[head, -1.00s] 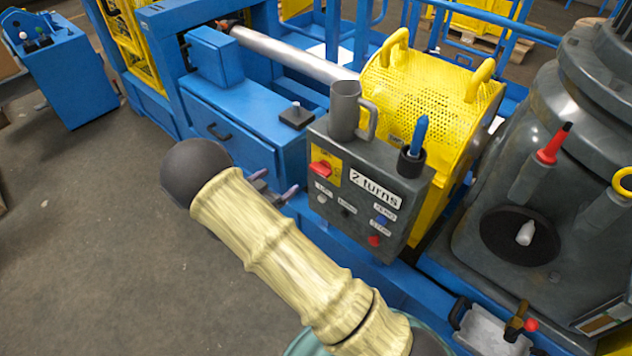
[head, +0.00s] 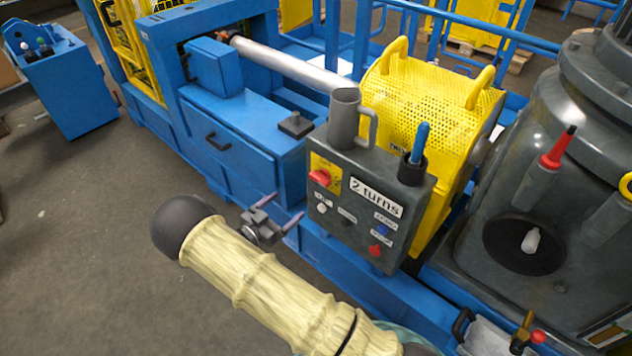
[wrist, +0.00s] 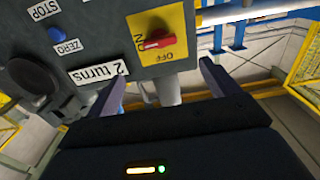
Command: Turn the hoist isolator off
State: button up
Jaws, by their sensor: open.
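The hoist isolator is a red rotary handle (head: 320,177) on a yellow plate at the upper left of the grey control box (head: 350,225). In the wrist view the red handle (wrist: 157,40) shows upside down, lying roughly crosswise between the ON and OFF labels; its exact setting is hard to tell. My gripper (head: 283,211) is open and empty, in front of and below-left of the box. In the wrist view its two fingers (wrist: 163,82) stand apart, short of the yellow plate, with nothing between them.
A grey mug (head: 343,118) and a holder with a blue-handled tool (head: 418,143) stand on top of the box. Blue and red buttons (head: 375,250) sit lower on its face. A blue cabinet (head: 228,140) is to the left. Open floor lies at the lower left.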

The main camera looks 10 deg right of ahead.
aim_at(317, 181)
jog(key=x, duration=1.3)
jog(key=shift+d+p, duration=0.1)
jog(key=shift+p, duration=0.25)
jog(key=shift+w+d, duration=0.2)
jog(key=shift+w, duration=0.05)
jog(key=shift+s, duration=0.1)
jog(key=shift+c, duration=0.5)
jog(key=c, duration=0.9)
